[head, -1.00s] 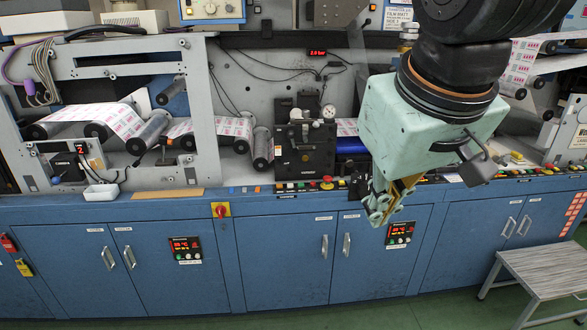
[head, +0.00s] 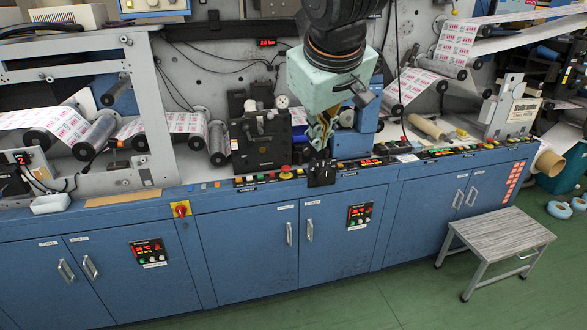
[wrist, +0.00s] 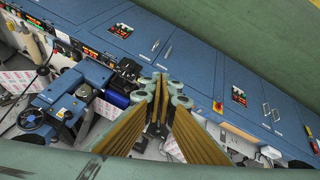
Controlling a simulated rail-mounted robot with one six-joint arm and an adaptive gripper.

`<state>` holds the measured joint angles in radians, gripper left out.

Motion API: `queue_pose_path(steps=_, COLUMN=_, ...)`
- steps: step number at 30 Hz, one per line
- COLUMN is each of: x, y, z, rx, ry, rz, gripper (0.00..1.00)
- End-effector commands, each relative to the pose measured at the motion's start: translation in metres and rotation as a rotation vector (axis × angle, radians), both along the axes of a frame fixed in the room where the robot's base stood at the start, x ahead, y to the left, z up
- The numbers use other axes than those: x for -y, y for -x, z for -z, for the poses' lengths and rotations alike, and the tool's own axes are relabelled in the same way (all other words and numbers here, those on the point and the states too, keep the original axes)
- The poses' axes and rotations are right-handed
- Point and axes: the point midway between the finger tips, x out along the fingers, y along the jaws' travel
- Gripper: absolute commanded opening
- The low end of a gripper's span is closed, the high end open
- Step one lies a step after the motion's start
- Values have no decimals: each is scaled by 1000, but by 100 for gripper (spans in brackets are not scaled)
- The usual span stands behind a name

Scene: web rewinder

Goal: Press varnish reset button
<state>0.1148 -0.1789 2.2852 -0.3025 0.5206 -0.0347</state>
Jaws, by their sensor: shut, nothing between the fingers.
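A strip of coloured buttons and small displays runs along the front ledge of the blue cabinets, with a left button row (head: 262,179) and a right button row (head: 455,150). The labels are too small to read, so I cannot tell which one is the varnish reset button. My gripper (head: 320,138) is shut and empty, pointing down over the ledge beside the black print unit (head: 258,145). A black box (head: 321,173) stands on the ledge just below it. In the wrist view my gripper's fingertips (wrist: 163,85) are together, above the ledge, and hide part of it.
A red mushroom button (head: 286,172) sits left of the black box. Cabinet fronts carry controller panels (head: 359,215) and a red-yellow rotary switch (head: 181,209). A blue unit (head: 358,135) stands right of my gripper. A step stool (head: 500,237) stands on open green floor at right.

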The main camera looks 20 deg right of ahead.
Motion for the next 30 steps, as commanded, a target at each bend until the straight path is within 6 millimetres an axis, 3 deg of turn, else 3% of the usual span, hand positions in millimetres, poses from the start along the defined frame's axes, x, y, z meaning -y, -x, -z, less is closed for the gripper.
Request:
queue_pose_path(steps=11, x=26, y=-65, z=-1, rx=27, ry=53, rz=-42, gripper=0)
queue_pose_path(steps=30, x=67, y=-168, z=13, rx=67, ry=128, rz=-129, gripper=0)
